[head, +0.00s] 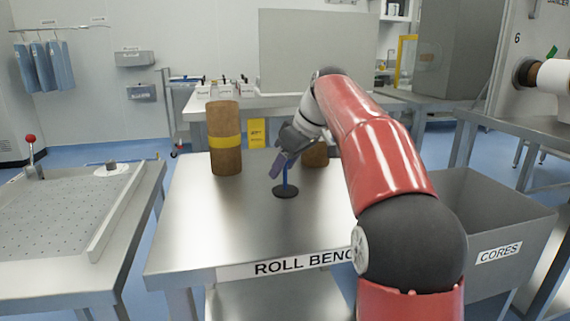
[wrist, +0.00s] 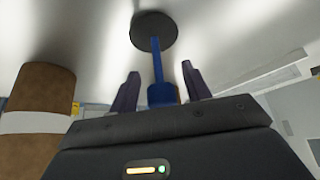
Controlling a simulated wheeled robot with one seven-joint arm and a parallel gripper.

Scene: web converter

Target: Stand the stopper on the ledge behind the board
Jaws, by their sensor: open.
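The only thing here that looks like the stopper is a blue stem on a dark round foot (head: 286,191), upright on the roll bench (head: 190,250). My gripper (head: 279,172) is at its upper part, partly covering it. In the wrist view my gripper (wrist: 160,74) is open, with one finger on each side of the blue stem (wrist: 158,62) and a gap at both sides. The dark foot (wrist: 154,31) lies beyond the fingertips. A large grey board (head: 305,45) stands at the back; any ledge behind it is hidden.
A tall brown roll with a yellow band (head: 225,142) stands left of my gripper. A shorter brown roll (head: 316,155) is behind, partly covered by my arm. A yellow card (head: 257,133) and the CORES bin (head: 500,253) are nearby. The bench's front left is clear.

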